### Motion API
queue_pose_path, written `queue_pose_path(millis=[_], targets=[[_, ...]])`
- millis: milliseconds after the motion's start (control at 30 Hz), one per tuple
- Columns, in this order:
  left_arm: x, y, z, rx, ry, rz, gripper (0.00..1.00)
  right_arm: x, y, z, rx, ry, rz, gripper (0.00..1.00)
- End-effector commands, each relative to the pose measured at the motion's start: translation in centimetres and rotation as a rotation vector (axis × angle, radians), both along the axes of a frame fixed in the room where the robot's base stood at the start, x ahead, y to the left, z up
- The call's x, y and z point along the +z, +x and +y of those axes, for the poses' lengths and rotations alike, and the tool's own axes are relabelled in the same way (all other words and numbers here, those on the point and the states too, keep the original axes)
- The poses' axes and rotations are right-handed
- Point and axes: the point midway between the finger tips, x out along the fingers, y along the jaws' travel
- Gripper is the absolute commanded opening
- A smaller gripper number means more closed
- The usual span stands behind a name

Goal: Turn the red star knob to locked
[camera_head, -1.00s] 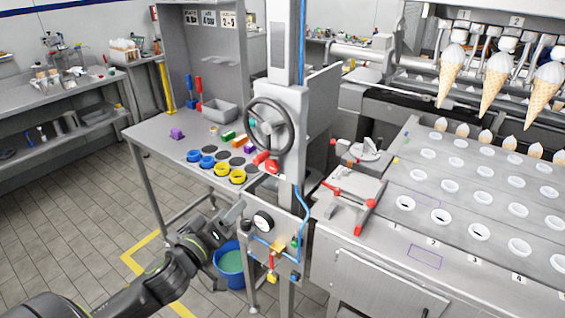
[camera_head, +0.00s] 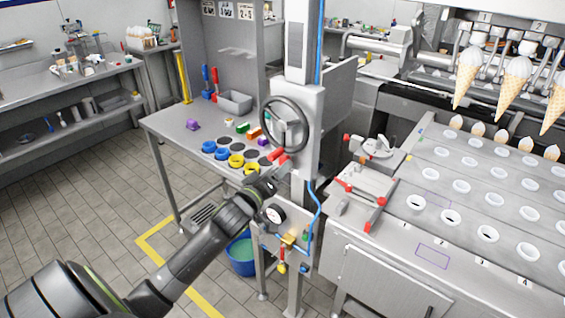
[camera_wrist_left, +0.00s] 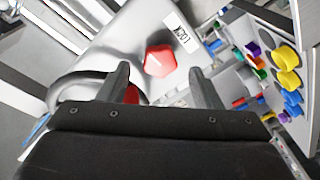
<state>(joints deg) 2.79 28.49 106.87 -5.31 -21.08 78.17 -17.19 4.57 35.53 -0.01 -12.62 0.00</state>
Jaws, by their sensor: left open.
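The red star knob (camera_wrist_left: 160,60) sits on the grey housing of the column, beside a white label (camera_wrist_left: 180,38) that seems to read LOCK. In the head view, red parts (camera_head: 279,158) show below the handwheel; I cannot separate the knob clearly there. My left gripper (camera_head: 274,176) is just below these red parts. In the wrist view my left gripper (camera_wrist_left: 159,69) is open, its fingers on either side of the knob's line, the knob a little beyond the tips. Another red part (camera_wrist_left: 132,93) shows low beside the left finger. My right gripper is not in view.
The grey handwheel (camera_head: 285,122) is just above the red parts. A pressure gauge (camera_head: 273,214) and blue hose (camera_head: 314,205) are below. The table (camera_head: 175,128) at left bears yellow and blue rings. A cone machine (camera_head: 470,200) stands at right.

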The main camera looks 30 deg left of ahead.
Motion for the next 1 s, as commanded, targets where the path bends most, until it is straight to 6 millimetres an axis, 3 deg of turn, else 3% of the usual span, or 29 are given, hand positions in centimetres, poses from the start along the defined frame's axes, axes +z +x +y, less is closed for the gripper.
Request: queue_pose_path(millis=[100,300,667,1000], targets=[[0.1,1.6,0.1,0.0,-0.003,0.0,0.59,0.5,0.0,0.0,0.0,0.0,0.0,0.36],[0.1,3.0,0.1,0.0,-0.001,0.0,0.59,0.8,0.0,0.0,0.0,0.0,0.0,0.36],[0.0,3.3,0.2,0.0,-0.001,0.0,0.57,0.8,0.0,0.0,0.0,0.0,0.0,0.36],[0.0,3.3,0.2,0.0,-0.001,0.0,0.15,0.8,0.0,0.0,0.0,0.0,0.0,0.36]])
